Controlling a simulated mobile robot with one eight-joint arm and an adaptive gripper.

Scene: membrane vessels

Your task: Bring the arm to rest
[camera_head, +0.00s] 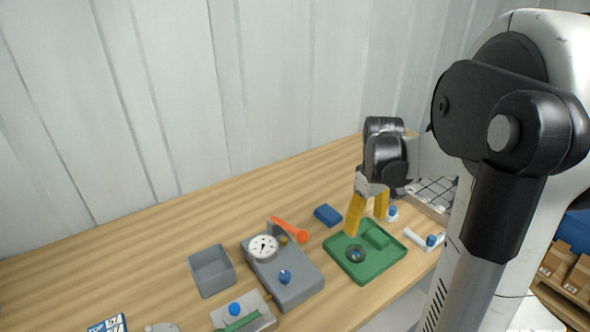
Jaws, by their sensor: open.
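My gripper (367,212) has yellow fingers that point down, spread apart with nothing between them. It hangs over the back edge of a green tray (340,263) on the wooden table. My arm comes in from the right side of the picture and bends down to the gripper. In the tray are a dark ring-shaped part (355,253) and a raised green block (377,236). I cannot tell whether the fingertips touch the tray.
A grey box with a dial gauge (263,247) and a blue knob stands left of the tray, with an orange handle (290,230) behind it. An empty grey bin (211,270), a blue block (327,215) and white fittings (418,240) are nearby. The table's back left is clear.

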